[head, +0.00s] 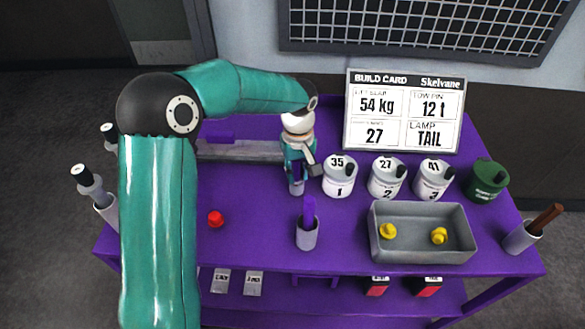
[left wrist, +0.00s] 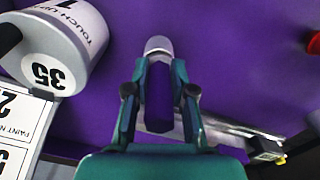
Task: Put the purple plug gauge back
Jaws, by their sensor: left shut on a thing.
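My left gripper (head: 298,172) is shut on the purple plug gauge. Its purple handle (left wrist: 158,98) lies between the fingers in the left wrist view. The gauge's silver end (head: 296,188) points down toward the purple table; I cannot tell whether it touches. My right gripper is not in view.
A long grey bar (head: 240,150) lies behind to the left. White tin 1 (head: 339,178) stands close right of the gripper, then tins 2 and 3. A grey tray (head: 420,252) holds yellow pieces. A red knob (head: 215,219) is at left, with clear table around it.

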